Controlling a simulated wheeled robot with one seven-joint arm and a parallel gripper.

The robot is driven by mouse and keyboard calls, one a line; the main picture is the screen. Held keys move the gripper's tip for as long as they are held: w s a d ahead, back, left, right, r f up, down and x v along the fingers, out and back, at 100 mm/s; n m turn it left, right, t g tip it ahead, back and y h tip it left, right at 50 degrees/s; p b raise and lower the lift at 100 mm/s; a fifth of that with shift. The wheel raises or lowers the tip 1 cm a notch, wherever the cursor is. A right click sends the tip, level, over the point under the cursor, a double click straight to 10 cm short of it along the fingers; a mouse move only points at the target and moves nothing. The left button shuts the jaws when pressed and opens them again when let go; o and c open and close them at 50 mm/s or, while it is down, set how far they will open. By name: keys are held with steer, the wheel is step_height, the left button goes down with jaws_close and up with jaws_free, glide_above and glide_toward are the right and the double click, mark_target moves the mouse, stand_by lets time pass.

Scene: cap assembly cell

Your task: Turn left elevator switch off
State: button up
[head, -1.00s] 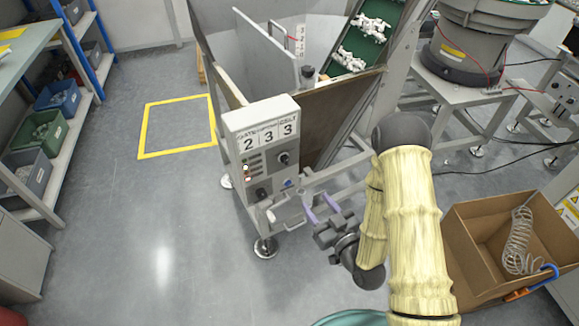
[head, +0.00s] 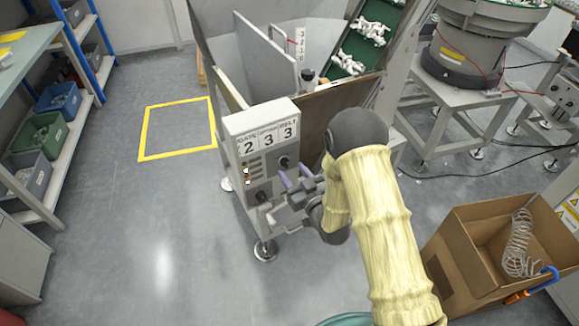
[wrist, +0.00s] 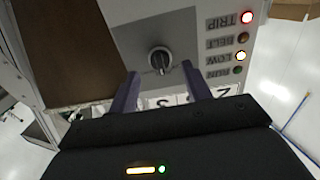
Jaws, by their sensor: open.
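The elevator's grey control box (head: 240,168) stands left of my gripper in the head view. Its upper rotary switch (head: 284,162) is a dark knob on the front panel. In the wrist view this switch (wrist: 160,59) has a light pointer mark and lies just beyond and between my fingertips. My gripper (head: 294,178) is close in front of the panel, with its two purple fingers apart. In the wrist view my gripper (wrist: 160,78) is open with nothing between its pads; I cannot tell whether it touches the knob. A lower dark control (head: 262,195) is on the same box.
The hopper (head: 250,70) and green conveyor (head: 355,45) rise behind the box. A cardboard box (head: 475,225) stands at right. Floor left of the box is clear.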

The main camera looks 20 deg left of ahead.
mark_target(285, 162)
steer(key=shift+x, duration=1.4)
steer(key=c, duration=1)
